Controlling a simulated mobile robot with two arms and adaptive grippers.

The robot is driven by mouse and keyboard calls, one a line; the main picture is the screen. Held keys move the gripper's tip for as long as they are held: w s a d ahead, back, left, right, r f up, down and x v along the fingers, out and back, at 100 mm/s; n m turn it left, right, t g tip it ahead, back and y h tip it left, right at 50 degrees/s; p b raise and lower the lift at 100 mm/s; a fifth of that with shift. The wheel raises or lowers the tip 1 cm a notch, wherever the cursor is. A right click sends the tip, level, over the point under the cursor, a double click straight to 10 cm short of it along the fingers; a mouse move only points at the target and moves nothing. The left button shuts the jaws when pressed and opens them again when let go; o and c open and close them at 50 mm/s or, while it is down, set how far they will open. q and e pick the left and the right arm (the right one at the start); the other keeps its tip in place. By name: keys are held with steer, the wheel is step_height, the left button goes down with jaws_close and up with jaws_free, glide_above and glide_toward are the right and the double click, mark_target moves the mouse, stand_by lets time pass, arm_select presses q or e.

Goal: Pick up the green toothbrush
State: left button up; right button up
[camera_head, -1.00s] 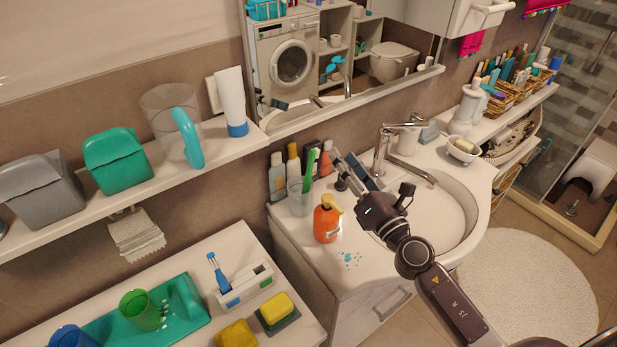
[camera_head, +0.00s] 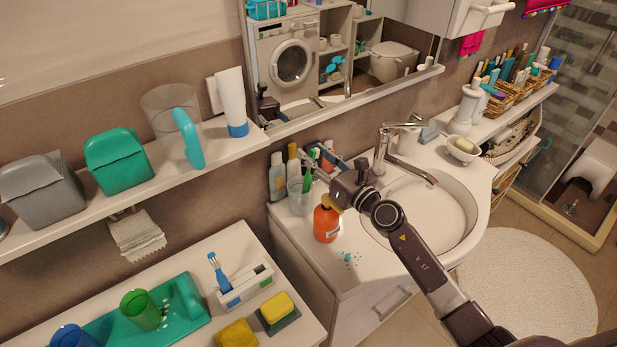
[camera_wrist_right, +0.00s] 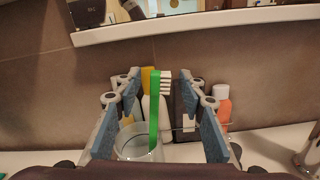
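The green toothbrush (camera_head: 308,183) stands tilted in a clear cup (camera_head: 299,204) at the sink counter's left end. In the right wrist view the toothbrush (camera_wrist_right: 155,105) has white bristles and rises from the clear cup (camera_wrist_right: 138,150). My right gripper (camera_head: 322,158) is open, just by the cup's upper part. In the right wrist view its two blue-padded fingers (camera_wrist_right: 159,80) stand on either side of the toothbrush, with a gap on both sides. The head view hides part of the brush behind the gripper. My left gripper is not in view.
An orange soap bottle (camera_head: 326,220) stands in front of the cup, close under my right wrist. Several bottles (camera_head: 277,177) stand along the wall behind the cup. The faucet (camera_head: 385,150) and basin (camera_head: 435,212) lie to the right. The mirror shelf (camera_wrist_right: 190,22) overhangs above.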

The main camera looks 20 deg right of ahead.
steer(key=shift+c, duration=0.4)
steer(key=c, duration=0.9)
steer(key=shift+o, duration=0.2)
steer(key=shift+r, duration=0.1)
